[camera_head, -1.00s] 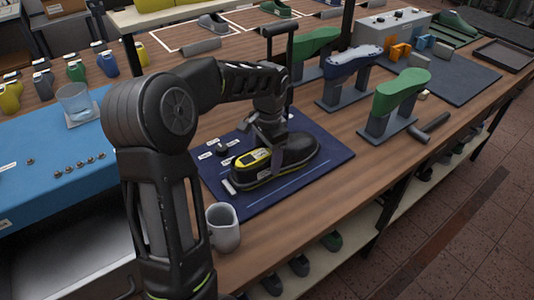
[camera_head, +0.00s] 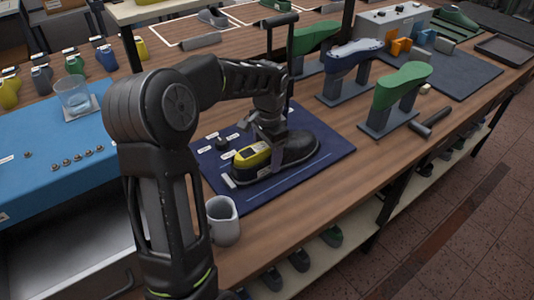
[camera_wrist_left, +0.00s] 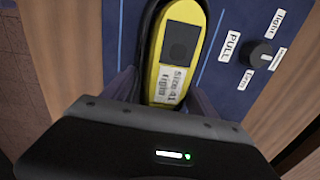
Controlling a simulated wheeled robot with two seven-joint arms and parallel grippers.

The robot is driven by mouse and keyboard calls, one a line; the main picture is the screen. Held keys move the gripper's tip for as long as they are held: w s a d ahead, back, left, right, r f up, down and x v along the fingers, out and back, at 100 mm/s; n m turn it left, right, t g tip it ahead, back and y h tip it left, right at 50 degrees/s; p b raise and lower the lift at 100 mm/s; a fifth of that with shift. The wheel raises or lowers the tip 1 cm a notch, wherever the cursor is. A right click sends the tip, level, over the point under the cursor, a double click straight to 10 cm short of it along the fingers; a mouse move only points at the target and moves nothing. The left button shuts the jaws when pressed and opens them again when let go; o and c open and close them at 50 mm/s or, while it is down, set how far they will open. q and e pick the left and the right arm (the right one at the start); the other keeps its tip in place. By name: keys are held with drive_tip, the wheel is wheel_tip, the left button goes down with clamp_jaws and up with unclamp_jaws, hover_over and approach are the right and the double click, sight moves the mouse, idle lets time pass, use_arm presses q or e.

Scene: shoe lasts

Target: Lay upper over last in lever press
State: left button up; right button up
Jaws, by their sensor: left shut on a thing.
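A black shoe upper (camera_head: 292,152) with a yellow part at its near end lies at the blue mat (camera_head: 330,150). My left gripper (camera_head: 265,137) is over it and shut on it. In the left wrist view the yellow part (camera_wrist_left: 178,60) carries a dark square and a label reading size 41 tight, between my fingers (camera_wrist_left: 165,92). Whether the upper is clear of the mat I cannot tell. Behind stand a green last (camera_head: 318,30), a blue-and-white last (camera_head: 350,55) and a nearer green last (camera_head: 402,85) on grey stands. A black lever (camera_head: 291,60) with a cross handle rises beside the far green last.
A dark knob (camera_wrist_left: 262,54) with small labels sits on the mat beside the upper. A white mug (camera_head: 222,222) stands near the front edge, close to my left arm. A hammer-like tool (camera_head: 432,122) lies right of the near last. A glass (camera_head: 75,98) stands at left.

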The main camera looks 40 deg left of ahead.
use_arm(q)
drive_tip(key=shift+f+b, duration=0.35)
drive_tip(key=shift+f, duration=0.15)
idle(0.3)
drive_tip(key=o, duration=1.5)
drive_tip(key=shift+r, duration=0.15)
drive_tip(key=r, duration=0.7)
drive_tip(key=shift+s+d+r, duration=0.1)
drive_tip(key=shift+d+r, duration=0.1)
drive_tip(key=shift+r, duration=0.1)
